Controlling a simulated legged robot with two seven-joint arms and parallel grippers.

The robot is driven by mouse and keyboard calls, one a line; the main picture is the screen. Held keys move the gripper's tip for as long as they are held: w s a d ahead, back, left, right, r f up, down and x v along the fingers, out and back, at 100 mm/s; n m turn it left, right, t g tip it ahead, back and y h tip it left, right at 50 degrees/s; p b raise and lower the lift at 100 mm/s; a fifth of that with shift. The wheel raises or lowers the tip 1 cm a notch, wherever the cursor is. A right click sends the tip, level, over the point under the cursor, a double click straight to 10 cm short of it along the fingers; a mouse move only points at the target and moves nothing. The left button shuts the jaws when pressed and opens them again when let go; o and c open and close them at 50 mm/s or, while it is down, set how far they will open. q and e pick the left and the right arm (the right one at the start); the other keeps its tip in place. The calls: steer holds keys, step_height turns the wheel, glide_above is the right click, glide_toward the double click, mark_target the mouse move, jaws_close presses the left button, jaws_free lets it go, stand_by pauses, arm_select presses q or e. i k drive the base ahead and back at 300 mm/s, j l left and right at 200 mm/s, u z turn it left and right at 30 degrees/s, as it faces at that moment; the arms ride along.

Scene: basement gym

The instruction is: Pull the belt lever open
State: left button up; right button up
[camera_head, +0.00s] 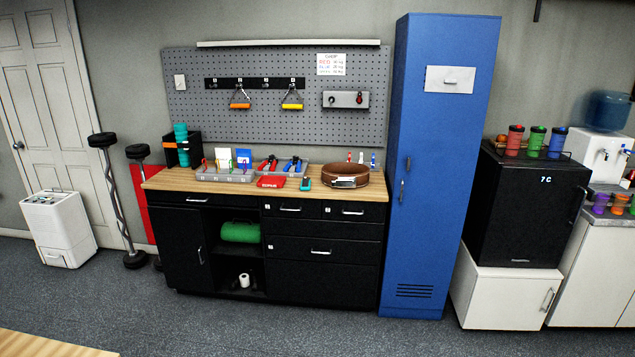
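A brown belt (361,174), closed in a round loop, lies on the right part of the wooden worktop (222,184). A small metallic piece, seemingly its lever buckle (345,182), is on the belt's front side facing me. It is too small to tell whether the lever is open or closed. Neither of my grippers shows in the head view.
The black cabinet (320,279) carries the worktop. Beside the belt are a small teal item (306,184), a red item (271,182), a grey tray (225,175) and small bottles. A tall blue locker (440,170) stands right. Floor (240,325) in front is clear.

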mark_target(337, 183)
steer(key=i+z, duration=0.15)
steer(key=i, duration=0.5)
steer(key=i+j+z, duration=0.1)
steer(key=i, duration=0.6)
steer(key=i+j+z, duration=0.35)
steer(key=i, duration=0.5)
steer(key=i+j+z, duration=0.35)
steer(key=i+j, duration=0.15)
steer(key=i, duration=0.3)
steer(key=i+j+z, duration=0.35)
steer(key=i+j, duration=0.4)
